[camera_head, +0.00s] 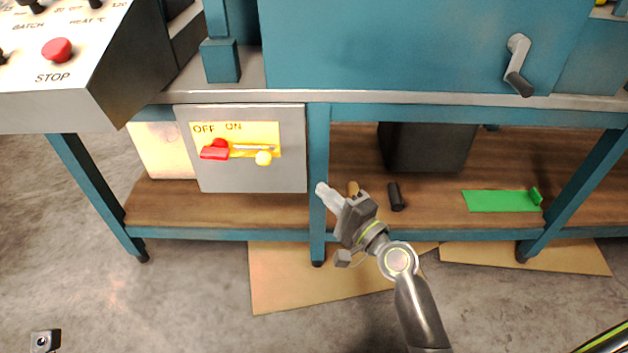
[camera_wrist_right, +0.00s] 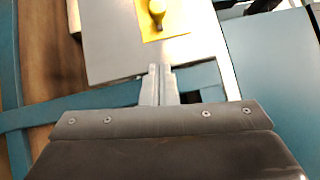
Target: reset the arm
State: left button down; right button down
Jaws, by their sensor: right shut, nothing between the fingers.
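My right gripper (camera_head: 325,195) is in front of the bench's middle leg, just below and right of the grey switch box (camera_head: 245,179). Its fingers are together and empty, and they also show closed in the right wrist view (camera_wrist_right: 158,82). The gripper appears apart from the box. My right arm comes up from the bottom of the head view and is bent at the wrist. The fingers of my left gripper do not show.
The switch panel (camera_head: 222,129) has OFF and ON marks, a red part (camera_head: 214,151) and a yellow knob (camera_head: 263,158). A teal machine (camera_head: 400,50) with a crank handle (camera_head: 518,65) stands above. A dark handle (camera_head: 396,196) and green dustpan (camera_head: 500,201) lie on the lower shelf.

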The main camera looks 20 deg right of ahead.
jog(key=shift+s+d, duration=0.3)
jog(key=shift+s, duration=0.3)
